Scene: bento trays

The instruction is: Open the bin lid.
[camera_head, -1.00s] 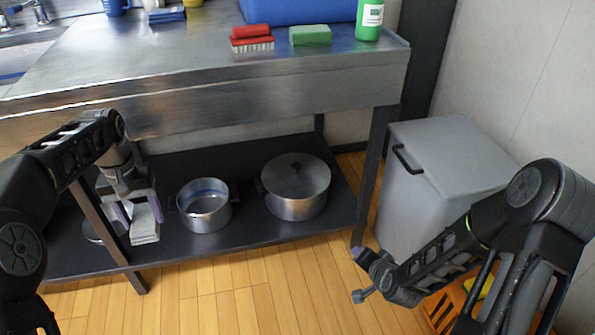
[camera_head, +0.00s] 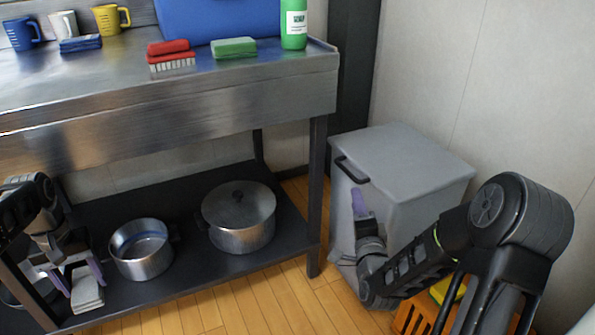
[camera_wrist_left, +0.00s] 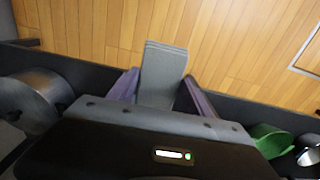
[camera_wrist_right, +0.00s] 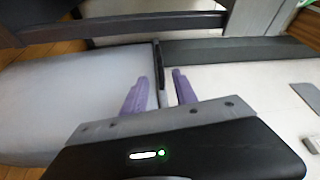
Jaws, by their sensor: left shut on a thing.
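The grey bin (camera_head: 344,225) stands on the floor right of the metal table, with its lid (camera_head: 415,160) shut. A black handle (camera_head: 350,170) sits at the lid's front edge. My right gripper (camera_head: 359,202) is just below the handle, fingers pointing up. In the right wrist view, its purple fingers (camera_wrist_right: 159,90) are apart with nothing clasped, and the dark handle (camera_wrist_right: 161,62) lies ahead between their lines. My left gripper (camera_head: 76,277) is shut on a grey cloth-like stack (camera_head: 88,295) by the lower shelf; the stack also shows in the left wrist view (camera_wrist_left: 163,68).
A table leg (camera_head: 317,195) stands left of the bin. The lower shelf holds an open pot (camera_head: 141,262) and a lidded pot (camera_head: 240,235). An orange crate (camera_head: 412,318) is on the floor under my right arm. A wall is behind the bin.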

